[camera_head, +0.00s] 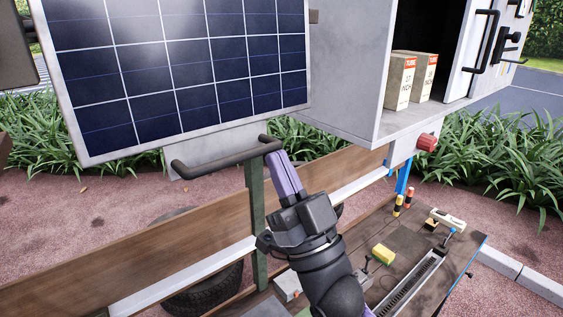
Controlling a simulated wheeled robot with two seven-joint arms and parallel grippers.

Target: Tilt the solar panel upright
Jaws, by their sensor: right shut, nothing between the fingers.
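The solar panel (180,65) fills the upper left, a dark blue cell grid in a pale grey frame. It faces me and stands steeply, its lower edge sloping slightly in the picture. A dark bar handle (225,158) sits below its lower edge, by a grey plate. My right gripper (272,150) has purple fingers and is shut. Its fingertips are at the right end of the handle; whether they touch it I cannot tell. My left gripper is not in view.
A grey cabinet (345,65) with an open door holds two boxes (400,82) at the upper right. Wooden side boards (170,240) run below the panel. The cart bed (400,240) carries a yellow block (383,254) and small tools. A red knob (427,143) sticks out under the cabinet.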

